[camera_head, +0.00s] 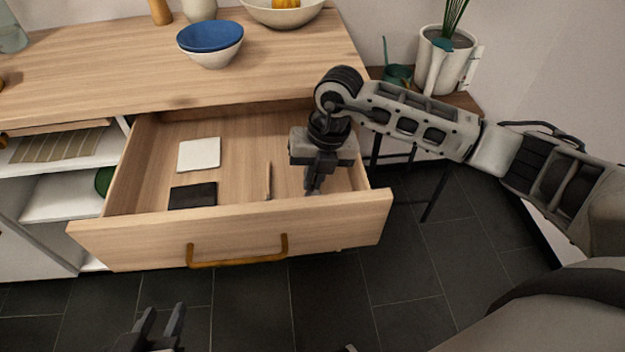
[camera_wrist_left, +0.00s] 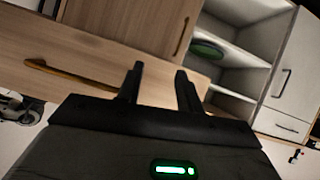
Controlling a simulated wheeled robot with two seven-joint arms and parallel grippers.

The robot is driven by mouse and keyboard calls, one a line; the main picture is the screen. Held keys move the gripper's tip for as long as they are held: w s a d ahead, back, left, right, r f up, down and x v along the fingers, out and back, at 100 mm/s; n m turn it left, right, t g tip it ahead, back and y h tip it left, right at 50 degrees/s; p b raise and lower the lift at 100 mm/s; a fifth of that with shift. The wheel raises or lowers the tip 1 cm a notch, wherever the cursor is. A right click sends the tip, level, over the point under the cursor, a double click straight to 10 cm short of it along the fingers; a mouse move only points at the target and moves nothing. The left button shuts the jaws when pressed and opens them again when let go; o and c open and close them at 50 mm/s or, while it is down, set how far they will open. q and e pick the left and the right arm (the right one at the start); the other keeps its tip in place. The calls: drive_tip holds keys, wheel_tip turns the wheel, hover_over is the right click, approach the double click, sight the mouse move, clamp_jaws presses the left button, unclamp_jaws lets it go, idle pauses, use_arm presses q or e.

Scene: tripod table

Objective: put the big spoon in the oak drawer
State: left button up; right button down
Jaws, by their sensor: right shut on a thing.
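The oak drawer (camera_head: 340,222) is pulled open below the wooden top, with a brass handle (camera_head: 238,260) on its front. It also shows in the left wrist view (camera_wrist_left: 90,70). My right gripper (camera_head: 312,187) points down inside the drawer, near its right side behind the front panel. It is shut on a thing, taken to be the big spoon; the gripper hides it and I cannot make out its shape. My left gripper (camera_head: 164,312) is open and empty, low in front of the drawer; its fingers also show in the left wrist view (camera_wrist_left: 160,72).
In the drawer lie a white square (camera_head: 199,155), a black flat item (camera_head: 193,196) and a thin brown item (camera_head: 268,181). A blue-topped bowl (camera_head: 210,40) and a larger bowl (camera_head: 283,14) stand on the top. A potted plant (camera_head: 447,66) stands at right.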

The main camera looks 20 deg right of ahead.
drive_tip(key=shift+f, duration=0.65)
drive_tip(key=shift+f, duration=0.15)
use_arm(q)
drive_tip(key=shift+f, duration=0.1)
use_arm(e)
drive_tip(key=c, duration=1.6)
unclamp_jaws()
drive_tip(key=shift+o, duration=0.2)
drive_tip(key=shift+r, duration=0.3)
use_arm(q)
drive_tip(key=shift+p, duration=0.55)
use_arm(e)
wheel_tip(320, 180, up, 12)
drive_tip(key=d, duration=0.2)
drive_tip(key=shift+s+f, duration=0.2)
drive_tip(key=shift+s, duration=0.15)
